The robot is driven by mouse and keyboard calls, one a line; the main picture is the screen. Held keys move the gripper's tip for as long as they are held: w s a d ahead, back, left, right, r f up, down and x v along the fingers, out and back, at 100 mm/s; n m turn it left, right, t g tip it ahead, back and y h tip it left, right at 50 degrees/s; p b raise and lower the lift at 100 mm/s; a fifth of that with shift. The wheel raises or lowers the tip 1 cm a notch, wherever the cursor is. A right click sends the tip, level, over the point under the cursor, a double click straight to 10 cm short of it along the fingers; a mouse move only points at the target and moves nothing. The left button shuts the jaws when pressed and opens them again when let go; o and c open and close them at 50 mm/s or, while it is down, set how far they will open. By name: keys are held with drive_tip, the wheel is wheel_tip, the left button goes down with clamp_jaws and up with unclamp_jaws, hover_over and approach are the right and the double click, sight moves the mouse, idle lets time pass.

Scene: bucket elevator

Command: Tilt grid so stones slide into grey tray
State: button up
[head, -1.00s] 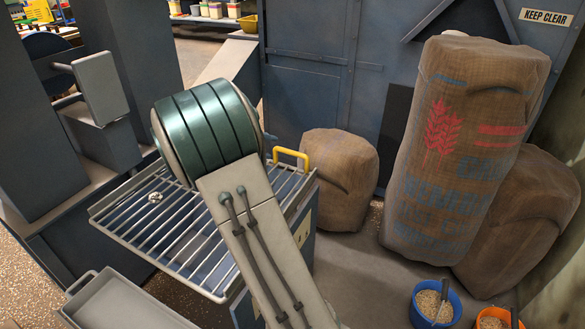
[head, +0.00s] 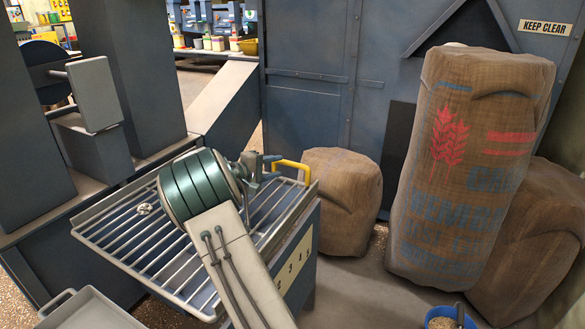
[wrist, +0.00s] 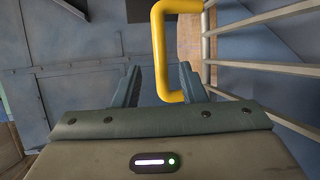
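The wire grid (head: 120,240) lies roughly level on a blue box, with a small pale stone lump (head: 144,208) near its left side. A yellow handle (head: 294,167) stands at the grid's far right edge; it also shows in the wrist view (wrist: 158,50). My gripper (head: 262,166) is beside the handle. In the wrist view my gripper (wrist: 159,78) is open, its fingers either side of the handle's bar with gaps visible. The grey tray (head: 90,312) sits below the grid's front left corner, partly out of frame. My arm hides part of the grid.
Burlap sacks (head: 470,170) stand at the right, with a smaller sack (head: 342,200) just behind the handle. A blue bucket (head: 448,318) of grain is at the lower right. Blue machinery (head: 110,100) rises at the left. A numbered scale (head: 296,262) is on the box's side.

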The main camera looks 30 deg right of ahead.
sight(288, 164)
drive_tip(key=b+x, duration=0.1)
drive_tip(key=x, duration=0.5)
drive_tip(key=shift+d, duration=0.4)
